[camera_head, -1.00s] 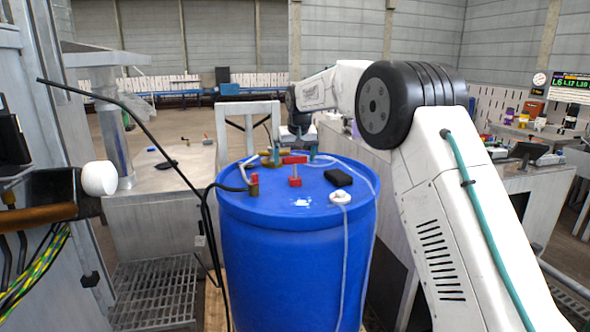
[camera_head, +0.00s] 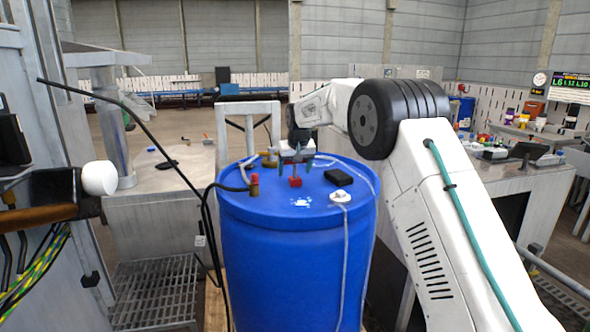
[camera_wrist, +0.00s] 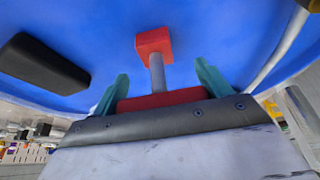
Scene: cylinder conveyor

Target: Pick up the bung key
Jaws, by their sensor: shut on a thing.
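The bung key is a T-shaped tool with a red crossbar handle, a grey shaft and a red block foot (camera_head: 295,182). It stands on the blue drum's lid (camera_head: 262,202), near the middle. In the wrist view its foot (camera_wrist: 153,45) points away and its shaft shows clearly. My gripper (camera_head: 296,160) is over the key, its teal fingers (camera_wrist: 162,78) shut on the red handle, one at each end. In the head view the fingers mostly hide the handle. The foot appears to rest on the lid.
A black box (camera_head: 338,177) lies on the lid to the right. A white round fitting (camera_head: 340,197) with a cable sits at the front right. A brass-and-red valve (camera_head: 254,186) with a black hose stands at the left. A brass fitting (camera_head: 269,161) is behind.

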